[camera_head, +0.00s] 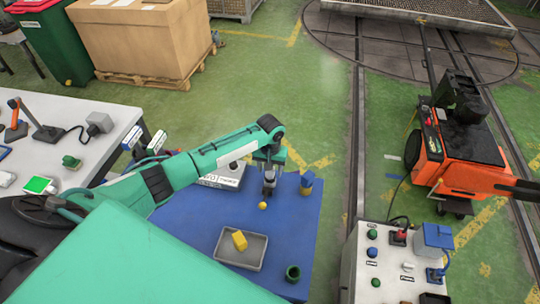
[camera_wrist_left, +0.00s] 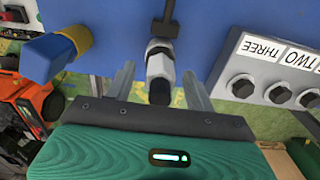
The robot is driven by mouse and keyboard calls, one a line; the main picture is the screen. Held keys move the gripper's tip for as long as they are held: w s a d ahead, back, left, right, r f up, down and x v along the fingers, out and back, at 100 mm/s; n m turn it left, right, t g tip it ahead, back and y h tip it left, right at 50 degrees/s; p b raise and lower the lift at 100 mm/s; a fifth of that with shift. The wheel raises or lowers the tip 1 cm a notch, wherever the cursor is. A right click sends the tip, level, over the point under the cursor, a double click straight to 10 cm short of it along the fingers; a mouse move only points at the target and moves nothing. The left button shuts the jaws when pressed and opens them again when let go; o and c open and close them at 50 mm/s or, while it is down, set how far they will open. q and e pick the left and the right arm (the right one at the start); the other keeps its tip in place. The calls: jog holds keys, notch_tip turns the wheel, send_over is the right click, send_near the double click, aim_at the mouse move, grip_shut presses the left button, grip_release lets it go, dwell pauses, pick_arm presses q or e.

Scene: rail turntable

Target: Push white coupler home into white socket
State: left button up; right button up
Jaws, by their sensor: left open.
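My left gripper (camera_head: 268,176) is open over the blue table mat (camera_head: 205,228). In the left wrist view the left gripper's fingers (camera_wrist_left: 157,88) stand apart on either side of a coupler (camera_wrist_left: 159,57) with a white collar and dark end. I see gaps on both sides of it. A black holder or stem is behind the coupler. My right gripper is not in view.
A blue-and-yellow connector (camera_head: 307,183) stands right of the gripper. A label box (camera_head: 224,177) with black knobs is at its other side. A grey tray (camera_head: 240,251) holds a yellow block.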

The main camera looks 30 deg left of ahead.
pick_arm(q)
notch_tip(320, 180, up, 10)
jog(key=b, duration=0.3)
jog(key=shift+r, duration=0.8)
